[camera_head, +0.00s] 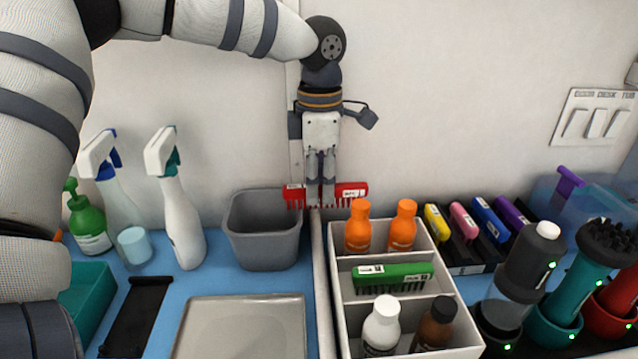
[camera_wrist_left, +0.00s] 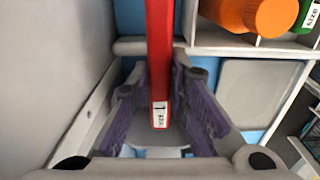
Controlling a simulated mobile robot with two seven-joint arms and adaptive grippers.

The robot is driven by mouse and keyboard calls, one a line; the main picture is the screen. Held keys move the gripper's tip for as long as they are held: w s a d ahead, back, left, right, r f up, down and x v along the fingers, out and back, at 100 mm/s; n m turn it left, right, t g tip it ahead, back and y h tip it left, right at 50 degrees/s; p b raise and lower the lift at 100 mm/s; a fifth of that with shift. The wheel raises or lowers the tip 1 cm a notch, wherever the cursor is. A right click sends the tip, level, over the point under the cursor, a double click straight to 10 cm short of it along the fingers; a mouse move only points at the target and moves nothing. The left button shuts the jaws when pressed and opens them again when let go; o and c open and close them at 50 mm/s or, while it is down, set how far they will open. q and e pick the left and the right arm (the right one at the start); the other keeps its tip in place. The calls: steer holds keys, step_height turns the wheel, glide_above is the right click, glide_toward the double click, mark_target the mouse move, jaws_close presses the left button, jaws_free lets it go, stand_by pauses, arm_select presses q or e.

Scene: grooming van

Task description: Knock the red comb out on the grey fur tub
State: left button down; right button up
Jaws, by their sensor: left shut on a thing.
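My left gripper (camera_head: 321,198) points down and is shut on the red comb (camera_head: 352,190). The comb is held level, its teeth pointing down, with its ends sticking out on both sides of the fingers. It also shows in the left wrist view (camera_wrist_left: 160,60), between the purple finger pads. The grey fur tub (camera_head: 264,242) stands against the wall on the blue surface. The comb is to the right of the tub and higher in the picture, apart from its rim. The inside bottom of the tub is hidden. My right gripper is not in view.
A white divided caddy (camera_head: 395,335) with orange bottles (camera_head: 357,228) and a green comb (camera_head: 393,276) stands right of the tub. White spray bottles (camera_head: 182,225) stand to its left. A grey tray (camera_head: 243,328) lies in front. Colored combs (camera_head: 464,222) sit in a black rack.

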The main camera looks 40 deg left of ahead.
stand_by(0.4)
arm_select(q)
steer(key=shift+r, duration=3)
